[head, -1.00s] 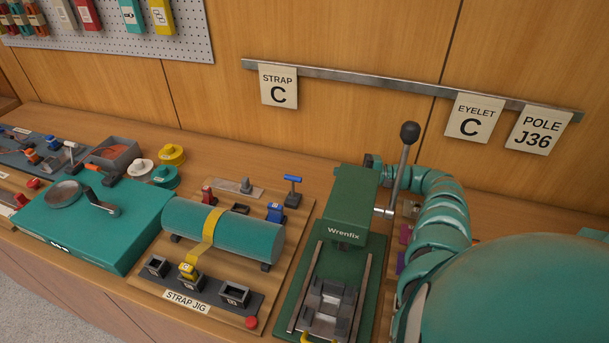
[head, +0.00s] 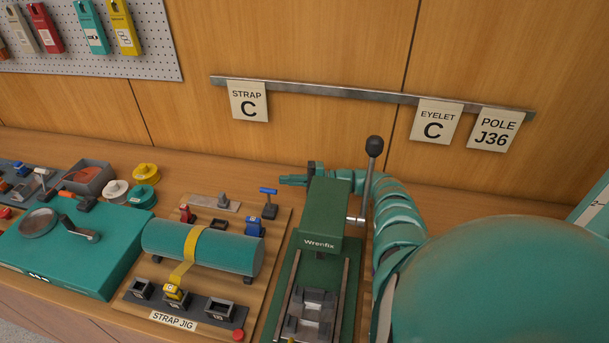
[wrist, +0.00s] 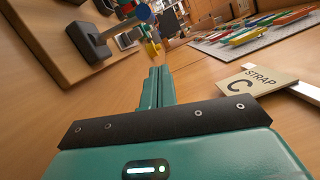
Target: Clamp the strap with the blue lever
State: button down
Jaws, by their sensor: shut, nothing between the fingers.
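The strap jig (head: 250,292) is a wooden board holding a teal roll (head: 200,250). A yellow strap (head: 190,242) lies over the roll, and its yellow end piece (head: 174,293) marked C sits in the middle one of the front sockets. The blue lever (head: 268,198) stands upright at the board's back right, behind a blue clamp block (head: 254,226). In the wrist view the blue knob (wrist: 143,12) shows at the top. My gripper (head: 283,181) is shut and empty, behind the green press, to the right of the lever and apart from it. Its shut fingers also show in the wrist view (wrist: 157,75).
The green Wrenfix press (head: 325,215), with a tall black-knobbed handle (head: 374,147), stands between my arm and the jig. A teal case (head: 85,250) lies left of the jig. A rail with the STRAP C card (head: 248,101) runs along the wall behind.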

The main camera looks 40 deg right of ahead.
aim_at(262, 188)
jog(key=shift+x, duration=1)
jog(key=shift+s+r+p, duration=0.3)
jog(key=shift+r+p, duration=0.05)
jog(key=shift+p, duration=0.6)
jog(key=shift+s+a+p, duration=1.15)
jog(key=shift+a+p, duration=0.15)
jog(key=shift+p, duration=0.35)
jog(key=shift+r+p, duration=0.2)
jog(key=shift+p, duration=0.2)
jog(key=shift+s+a+n+p, duration=0.3)
jog(key=shift+n+p, duration=0.05)
jog(key=shift+n, duration=0.35)
